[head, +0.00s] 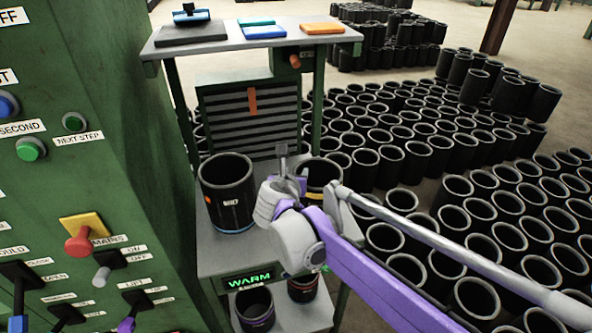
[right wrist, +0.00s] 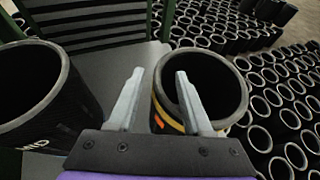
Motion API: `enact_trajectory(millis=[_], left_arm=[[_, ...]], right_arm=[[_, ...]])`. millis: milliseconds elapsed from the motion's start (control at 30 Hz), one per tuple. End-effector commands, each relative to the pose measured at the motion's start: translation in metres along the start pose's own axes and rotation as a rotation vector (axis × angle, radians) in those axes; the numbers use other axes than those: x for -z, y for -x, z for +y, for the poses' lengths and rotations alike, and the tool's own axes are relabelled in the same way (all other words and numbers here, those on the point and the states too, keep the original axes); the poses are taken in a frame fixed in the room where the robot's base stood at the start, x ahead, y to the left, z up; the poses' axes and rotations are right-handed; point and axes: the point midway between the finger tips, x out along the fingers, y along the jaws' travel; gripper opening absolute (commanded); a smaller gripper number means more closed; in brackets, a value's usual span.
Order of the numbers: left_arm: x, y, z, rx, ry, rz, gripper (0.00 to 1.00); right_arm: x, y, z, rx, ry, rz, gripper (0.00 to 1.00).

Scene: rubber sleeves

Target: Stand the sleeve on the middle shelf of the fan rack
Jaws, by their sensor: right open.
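The fan rack's middle shelf (head: 222,258) holds a large black sleeve (head: 228,200) with an orange mark and a blue band at its base. A second black sleeve (head: 318,168) with a yellow band stands upright to its right, partly hidden by my right gripper (head: 293,165). In the right wrist view this yellow-banded sleeve (right wrist: 228,95) shows an orange mark. My right gripper (right wrist: 158,100) is open; its left finger shows outside the sleeve and its right finger overlaps the rim and opening. Contact cannot be told. My left gripper is not in view.
The top shelf (head: 235,40) carries flat blue and orange items. Sleeves stand below the lit WARM sign (head: 248,281). A green control panel (head: 120,130) with buttons and levers rises close on the left. Many black sleeves (head: 430,150) crowd the floor on the right.

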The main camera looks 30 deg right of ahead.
Motion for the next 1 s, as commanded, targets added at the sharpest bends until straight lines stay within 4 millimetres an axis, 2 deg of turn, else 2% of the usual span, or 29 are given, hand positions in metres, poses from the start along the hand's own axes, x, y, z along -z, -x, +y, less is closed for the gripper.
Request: enact_trajectory(millis=[33, 200, 400, 533, 767, 867, 967, 1000], left_arm=[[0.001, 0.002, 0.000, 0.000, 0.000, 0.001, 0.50], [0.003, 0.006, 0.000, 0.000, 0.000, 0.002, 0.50], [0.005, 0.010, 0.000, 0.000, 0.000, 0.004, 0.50], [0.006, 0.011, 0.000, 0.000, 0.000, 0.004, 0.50], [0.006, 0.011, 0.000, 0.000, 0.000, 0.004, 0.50], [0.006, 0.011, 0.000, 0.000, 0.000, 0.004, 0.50], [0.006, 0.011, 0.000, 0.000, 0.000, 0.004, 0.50], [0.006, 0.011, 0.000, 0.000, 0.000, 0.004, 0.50]], right_arm=[[-0.001, 0.013, 0.001, -0.004, 0.001, 0.000, 0.50], [-0.001, 0.051, 0.001, -0.005, 0.001, 0.000, 0.50], [-0.001, 0.085, 0.001, -0.004, 0.000, 0.000, 0.50], [0.000, 0.096, 0.001, -0.002, 0.001, -0.001, 0.50], [0.004, 0.100, -0.003, 0.002, -0.036, 0.012, 0.50], [0.025, 0.102, -0.016, 0.017, -0.210, 0.072, 0.50], [0.068, 0.110, -0.038, 0.066, -0.559, 0.185, 0.50], [0.089, 0.115, -0.047, 0.100, -0.736, 0.240, 0.50]])
